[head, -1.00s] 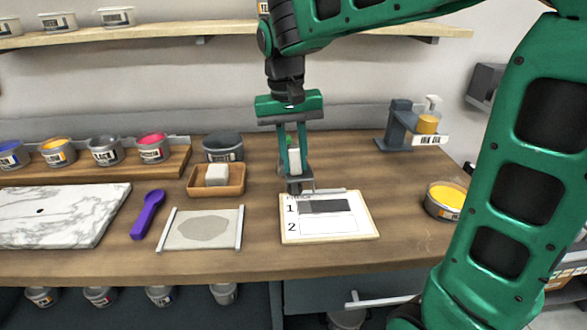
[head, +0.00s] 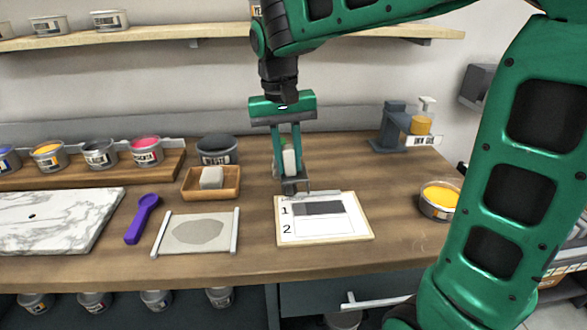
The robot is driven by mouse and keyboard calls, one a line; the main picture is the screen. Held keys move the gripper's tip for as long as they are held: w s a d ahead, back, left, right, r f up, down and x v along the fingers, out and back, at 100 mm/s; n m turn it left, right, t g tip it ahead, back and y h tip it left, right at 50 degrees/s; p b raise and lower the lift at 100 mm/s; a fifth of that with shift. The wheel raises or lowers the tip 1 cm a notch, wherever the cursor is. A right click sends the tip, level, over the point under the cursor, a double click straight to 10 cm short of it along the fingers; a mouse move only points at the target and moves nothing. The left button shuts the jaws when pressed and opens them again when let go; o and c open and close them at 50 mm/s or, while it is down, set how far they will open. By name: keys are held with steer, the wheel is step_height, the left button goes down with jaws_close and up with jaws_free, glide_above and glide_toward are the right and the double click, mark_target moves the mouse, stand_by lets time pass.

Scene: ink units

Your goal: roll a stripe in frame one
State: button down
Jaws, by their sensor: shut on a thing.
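My gripper (head: 287,178) points down at the top left of the clipboard and is shut on a tool with a pale upright handle (head: 289,160). The tool's lower end is dark and partly hidden; I take it for an ink roller. It is close to the board's top edge, and I cannot tell whether it touches. The clipboard (head: 350,232) holds a white sheet with two numbered frames. Frame two (head: 315,229) is blank.
Left of the clipboard lie a grey ink slab (head: 183,233) with a dark patch, a purple scoop (head: 143,218), a wooden tray (head: 226,188) with a pale block and a marble slab (head: 50,215). Ink tubs stand behind. A yellow tub (head: 439,200) is at right, near my arm.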

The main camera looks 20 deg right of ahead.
mark_target(289, 178)
steer(key=shift+s+f, duration=0.1)
steer(key=shift+f, duration=2.3)
steer(key=shift+f, duration=0.55)
steer(key=shift+d, duration=0.15)
steer(key=shift+s+d+r, duration=0.1)
steer(key=shift+s+d, duration=0.15)
steer(key=shift+d, duration=0.35)
steer(key=shift+s+d, duration=0.2)
steer(key=shift+d, duration=0.4)
steer(key=shift+d, duration=0.15)
